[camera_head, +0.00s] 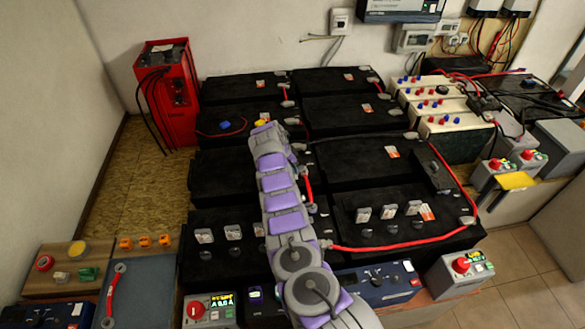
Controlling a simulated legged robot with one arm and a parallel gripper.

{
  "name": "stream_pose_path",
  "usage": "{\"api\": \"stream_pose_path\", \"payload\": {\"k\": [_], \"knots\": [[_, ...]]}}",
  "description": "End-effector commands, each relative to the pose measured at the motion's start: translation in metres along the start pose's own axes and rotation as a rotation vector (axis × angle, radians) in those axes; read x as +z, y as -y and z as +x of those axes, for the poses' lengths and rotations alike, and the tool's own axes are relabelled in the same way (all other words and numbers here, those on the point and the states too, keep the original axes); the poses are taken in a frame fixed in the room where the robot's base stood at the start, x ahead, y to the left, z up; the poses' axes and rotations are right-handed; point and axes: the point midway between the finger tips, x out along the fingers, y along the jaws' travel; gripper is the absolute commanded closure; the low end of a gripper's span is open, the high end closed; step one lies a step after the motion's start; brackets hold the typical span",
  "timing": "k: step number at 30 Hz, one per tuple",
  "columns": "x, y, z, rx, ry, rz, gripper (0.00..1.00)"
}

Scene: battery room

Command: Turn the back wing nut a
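My purple and grey arm reaches from the bottom middle over the black batteries. My gripper (266,132) is at its far end, above the back left batteries. It is seen from behind and small, so its fingers cannot be made out clearly. A small yellow piece (261,122) shows right at the gripper's tip; I cannot tell if it is a wing nut or if the gripper touches it. A small blue piece (226,124) lies on the battery to the left, beside a thin red wire. No wing nut can be identified for certain, and the arm hides part of the battery tops.
Rows of black batteries (365,160) fill the middle, linked by red cables (405,244). A red cabinet (167,92) stands at the back left. White batteries (441,105) are at the right. Bare yellowish board (135,190) lies left.

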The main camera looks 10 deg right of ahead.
Motion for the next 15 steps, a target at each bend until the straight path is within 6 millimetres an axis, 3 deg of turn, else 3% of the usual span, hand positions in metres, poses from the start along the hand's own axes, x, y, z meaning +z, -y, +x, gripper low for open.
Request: {"api": "stream_pose_path", "payload": {"k": [8, 15], "knots": [[0.0013, 0.0010, -0.0015, -0.005, 0.001, -0.002, 0.62], [0.0000, 0.0004, -0.0019, -0.004, 0.001, -0.001, 0.62]]}}
